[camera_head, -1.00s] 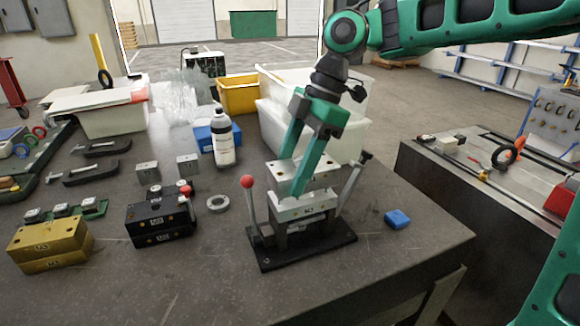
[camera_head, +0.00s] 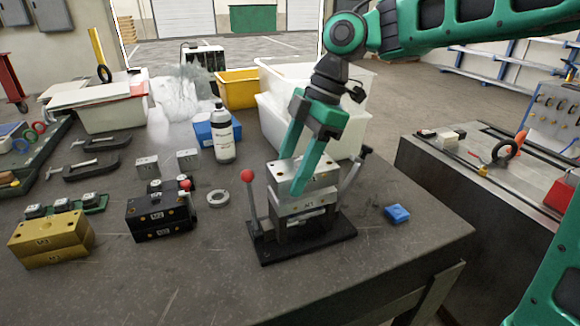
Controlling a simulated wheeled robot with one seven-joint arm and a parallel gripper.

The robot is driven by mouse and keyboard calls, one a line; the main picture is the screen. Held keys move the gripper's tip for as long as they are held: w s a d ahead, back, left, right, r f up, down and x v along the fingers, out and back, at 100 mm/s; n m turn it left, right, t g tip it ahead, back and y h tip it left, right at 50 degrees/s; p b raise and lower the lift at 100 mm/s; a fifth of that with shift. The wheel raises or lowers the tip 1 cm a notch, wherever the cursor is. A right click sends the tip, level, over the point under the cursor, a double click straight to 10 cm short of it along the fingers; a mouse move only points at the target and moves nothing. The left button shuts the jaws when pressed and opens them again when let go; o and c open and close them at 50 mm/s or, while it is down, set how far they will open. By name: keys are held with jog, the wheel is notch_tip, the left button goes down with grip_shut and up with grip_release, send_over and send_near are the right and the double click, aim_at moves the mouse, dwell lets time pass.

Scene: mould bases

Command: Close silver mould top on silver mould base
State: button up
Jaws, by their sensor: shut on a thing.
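The silver mould top (camera_head: 316,179) is a metal block held between the green fingers of my gripper (camera_head: 296,177). My gripper is shut on it from above, one finger crossing its front face. The silver mould base (camera_head: 292,222) is directly below, in a black fixture on the table. The top sits level over the base and looks in contact with it; fingers and shadow make any thin gap hard to tell.
The fixture plate (camera_head: 300,247) has a red-knobbed lever (camera_head: 248,177) at left and a black-knobbed lever (camera_head: 364,153) at right. A black mould (camera_head: 160,218), gold mould (camera_head: 50,240), metal ring (camera_head: 217,198), white bottle (camera_head: 223,140) and blue block (camera_head: 397,214) stand around. The front table is clear.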

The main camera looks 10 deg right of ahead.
jog(key=shift+f, duration=0.25)
dwell(0.3)
jog(key=o, duration=1.9)
jog(key=shift+c, duration=0.2)
